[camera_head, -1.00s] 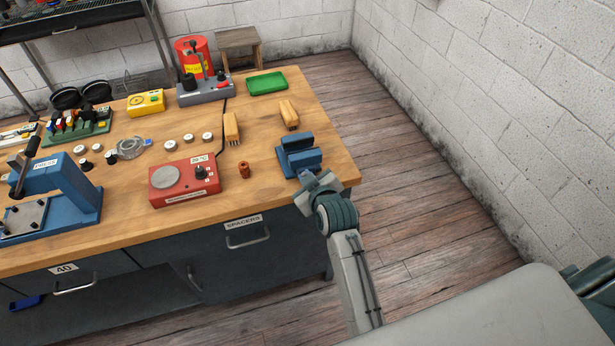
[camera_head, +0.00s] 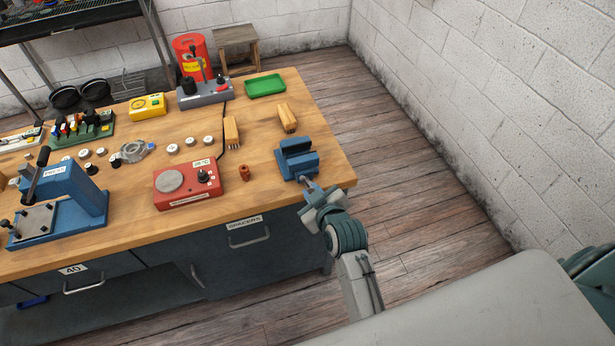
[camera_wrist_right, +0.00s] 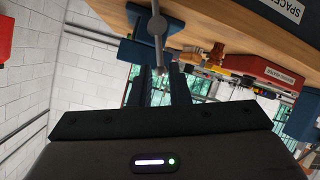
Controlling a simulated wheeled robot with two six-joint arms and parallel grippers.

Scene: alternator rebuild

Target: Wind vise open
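The blue vise (camera_head: 296,162) stands at the right front corner of the wooden bench, with a gap between its jaws. Its grey screw and handle bar (camera_head: 311,186) stick out at the front, over the bench edge. In the right wrist view the grey handle (camera_wrist_right: 158,28) hangs down from the blue vise body (camera_wrist_right: 143,52). My right gripper (camera_head: 316,200) is just in front of the vise at the handle. In the wrist view its two dark fingers (camera_wrist_right: 160,86) are apart, with the handle's lower end between their tips and background visible in the gap. My left gripper is out of view.
A red hot plate box (camera_head: 188,184), a small copper part (camera_head: 244,173) and a wooden-handled brush (camera_head: 287,117) lie nearby. A drawer front labelled spacers (camera_head: 246,235) is below. Floor is free to the right.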

